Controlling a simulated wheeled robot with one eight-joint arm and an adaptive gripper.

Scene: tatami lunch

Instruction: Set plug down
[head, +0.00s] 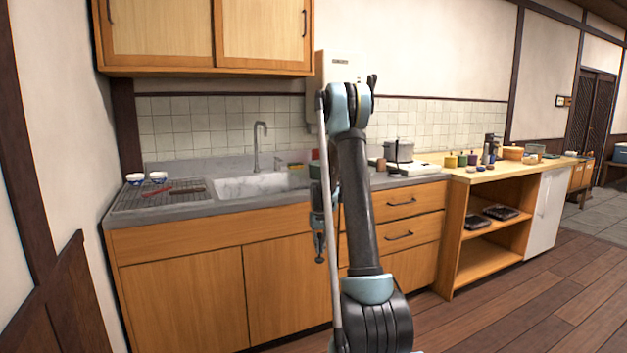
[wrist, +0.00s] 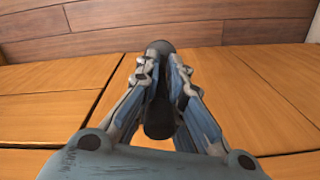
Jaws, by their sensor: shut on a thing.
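The plug (wrist: 158,122) is a dark, rounded, elongated piece between the fingers of my gripper (wrist: 161,72) in the wrist view. My gripper is shut on it, with one finger against each side. In the head view my gripper (head: 320,256) hangs pointing down in front of the wooden sink cabinet, below the counter edge. The plug cannot be made out in the head view. No surface is seen touching the plug.
The grey counter (head: 150,208) holds a sink (head: 240,186), a drying rack (head: 165,196) with a red-handled thing, and two bowls (head: 158,177). A pot (head: 399,151) stands right of my arm. A wooden shelf unit (head: 490,247) stands further right. Plank floor (head: 540,300) is clear at right.

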